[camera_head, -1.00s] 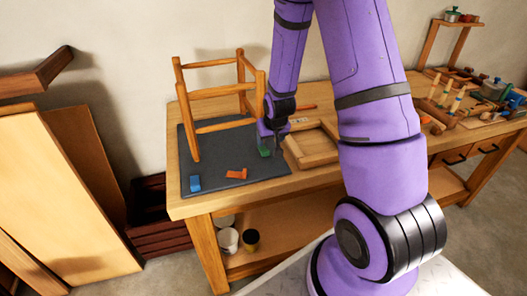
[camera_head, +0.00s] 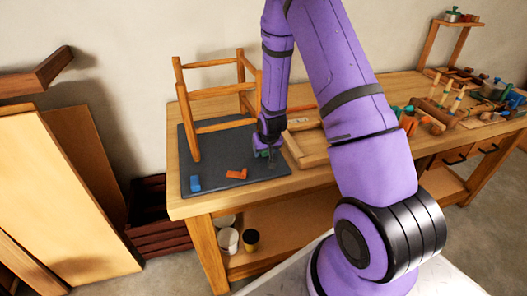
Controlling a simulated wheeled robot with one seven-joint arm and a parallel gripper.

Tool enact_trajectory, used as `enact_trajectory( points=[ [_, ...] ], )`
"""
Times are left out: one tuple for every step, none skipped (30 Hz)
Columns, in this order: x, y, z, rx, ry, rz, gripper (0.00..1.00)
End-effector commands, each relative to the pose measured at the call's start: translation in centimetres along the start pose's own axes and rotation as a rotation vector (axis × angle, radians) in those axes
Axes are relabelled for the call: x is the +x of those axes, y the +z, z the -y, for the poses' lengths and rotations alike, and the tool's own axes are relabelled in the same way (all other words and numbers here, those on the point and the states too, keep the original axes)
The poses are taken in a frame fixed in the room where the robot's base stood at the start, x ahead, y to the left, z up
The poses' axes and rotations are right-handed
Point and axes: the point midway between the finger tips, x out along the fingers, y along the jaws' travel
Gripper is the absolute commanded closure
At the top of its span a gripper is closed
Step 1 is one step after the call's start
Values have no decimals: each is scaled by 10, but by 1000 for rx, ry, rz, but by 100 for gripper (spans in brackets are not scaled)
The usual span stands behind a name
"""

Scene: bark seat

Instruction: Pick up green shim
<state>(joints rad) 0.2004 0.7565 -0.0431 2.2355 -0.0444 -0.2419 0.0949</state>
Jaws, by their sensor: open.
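The green shim (camera_head: 264,154) shows as a small green patch near the right edge of the dark grey mat (camera_head: 218,172). It is mostly hidden behind my gripper (camera_head: 270,164). My gripper points down over the mat's right side, in front of the shim in this view. It is open. Whether the shim lies between the fingers cannot be told.
A wooden stool frame (camera_head: 195,125) stands on the mat, left of my gripper. A blue block (camera_head: 195,183) and an orange piece (camera_head: 237,174) lie near the front. A wooden frame (camera_head: 311,152) is close on the right. Tools fill the bench's far right.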

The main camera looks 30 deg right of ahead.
Motion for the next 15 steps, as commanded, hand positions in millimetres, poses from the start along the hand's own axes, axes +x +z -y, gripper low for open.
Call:
enact_trajectory(
  points=[
    [0,0,0,0,0,0,37],
    [0,0,0,0,0,-1,37],
    [0,0,0,0,0,-1,37],
    [0,0,0,0,0,-1,37],
    [0,0,0,0,0,-1,37],
    [0,0,0,0,0,-1,37],
    [0,0,0,0,0,-1,44],
    [0,0,0,0,0,-1,51],
    [0,0,0,0,0,-1,60],
    [0,0,0,0,0,-1,67],
    [0,0,0,0,0,-1,74],
    [0,0,0,0,0,-1,83],
    [0,0,0,0,0,-1,87],
    [0,0,0,0,0,-1,87],
    [0,0,0,0,0,-1,87]
  ],
)
